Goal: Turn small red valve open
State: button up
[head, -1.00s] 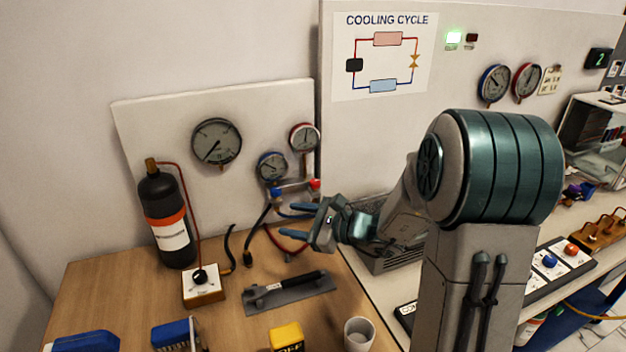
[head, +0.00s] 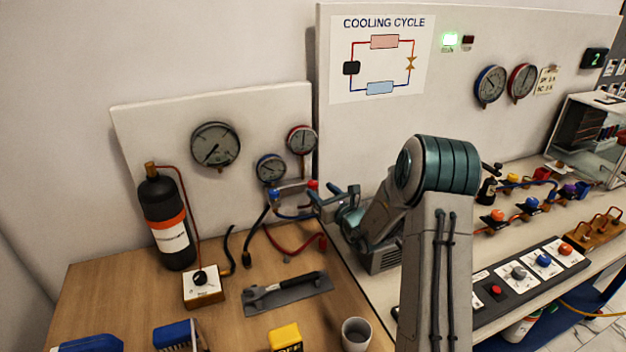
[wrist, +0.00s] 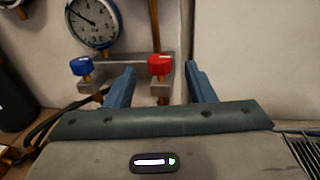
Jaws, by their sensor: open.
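The small red valve (head: 313,186) is a red knob at the right end of the manifold under the two small gauges. In the wrist view the red valve (wrist: 160,65) shows between my two fingers, beyond their tips and nearer the right one in height. My gripper (head: 335,194) is open and empty, just right of the red valve in the head view; it also shows in the wrist view (wrist: 160,72). A blue valve (wrist: 83,66) is at the manifold's left end, beyond the left finger; it shows in the head view too (head: 274,196). I cannot tell whether a finger touches the red knob.
A blue gauge (head: 271,168) and a red gauge (head: 302,139) sit above the manifold (wrist: 125,60). Hoses (head: 290,248) hang below it.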

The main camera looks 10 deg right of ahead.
aim_at(316, 185)
jog(key=p+x, duration=0.1)
jog(key=x, duration=0.5)
jog(key=c, duration=0.9)
jog(key=shift+c, duration=0.2)
